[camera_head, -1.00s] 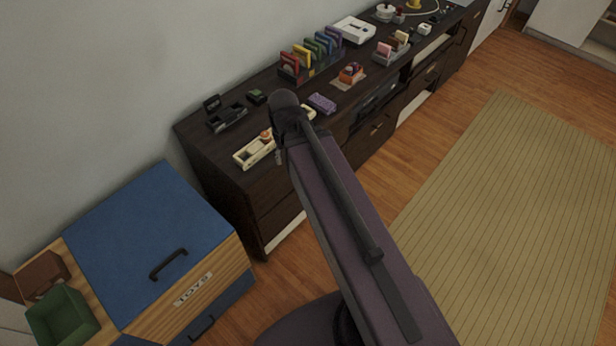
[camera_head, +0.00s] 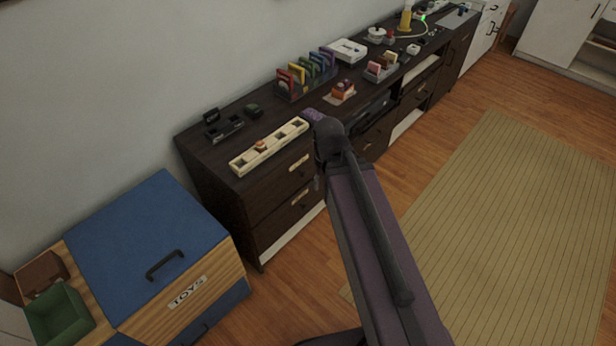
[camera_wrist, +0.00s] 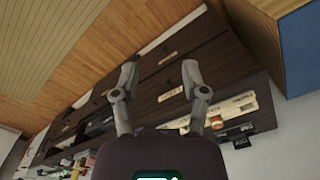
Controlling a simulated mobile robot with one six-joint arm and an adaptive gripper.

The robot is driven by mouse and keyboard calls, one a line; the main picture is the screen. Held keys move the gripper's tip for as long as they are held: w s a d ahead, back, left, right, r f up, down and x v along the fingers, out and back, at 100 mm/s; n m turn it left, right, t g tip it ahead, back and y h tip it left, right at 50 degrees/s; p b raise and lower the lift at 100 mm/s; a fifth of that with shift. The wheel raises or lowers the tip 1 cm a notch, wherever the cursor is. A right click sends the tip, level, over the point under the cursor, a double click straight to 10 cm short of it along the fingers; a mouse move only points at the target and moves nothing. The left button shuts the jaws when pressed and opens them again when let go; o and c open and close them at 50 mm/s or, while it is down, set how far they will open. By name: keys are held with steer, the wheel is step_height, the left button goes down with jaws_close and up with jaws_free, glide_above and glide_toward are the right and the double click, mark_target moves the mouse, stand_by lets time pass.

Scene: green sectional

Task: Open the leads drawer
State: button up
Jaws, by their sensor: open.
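The dark wood cabinet (camera_head: 220,190) runs along the wall. At its near end are two stacked drawers, an upper drawer (camera_head: 285,178) and a lower drawer (camera_head: 280,218), each with a pale label. The label writing is too small to read, so I cannot tell which is the leads drawer. Both drawers look shut. In the wrist view, turned upside down, the labels show on the upper drawer (camera_wrist: 152,108) and lower drawer (camera_wrist: 205,55). My gripper (camera_wrist: 160,73) is open and empty, its fingers apart in front of the drawer fronts. In the head view my arm hides it.
A cream tray with square wells (camera_head: 270,147) lies on the cabinet top near the front edge. Colored upright cases (camera_head: 305,75) and small items stand further back. A blue-topped toy box (camera_head: 135,235) stands left of the cabinet. The wood floor and striped rug (camera_head: 500,220) are clear.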

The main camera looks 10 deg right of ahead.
steer(key=o, duration=0.3)
steer(key=shift+f, duration=0.1)
steer(key=shift+o, duration=0.2)
steer(key=n+t+y+b, duration=0.7)
steer(key=t+y+b, duration=0.6)
steer(key=b, duration=3.6)
glide_toward(305, 176)
steer(key=s+t+h, duration=0.2)
steer(key=s, duration=0.1)
steer(key=shift+s+d, duration=0.2)
steer(key=shift+d, duration=0.2)
steer(key=shift+w+a, duration=0.15)
steer(key=x, duration=1.3)
steer(key=shift+w+a+f, duration=0.1)
steer(key=shift+w+f, duration=0.05)
steer(key=shift+w, duration=0.05)
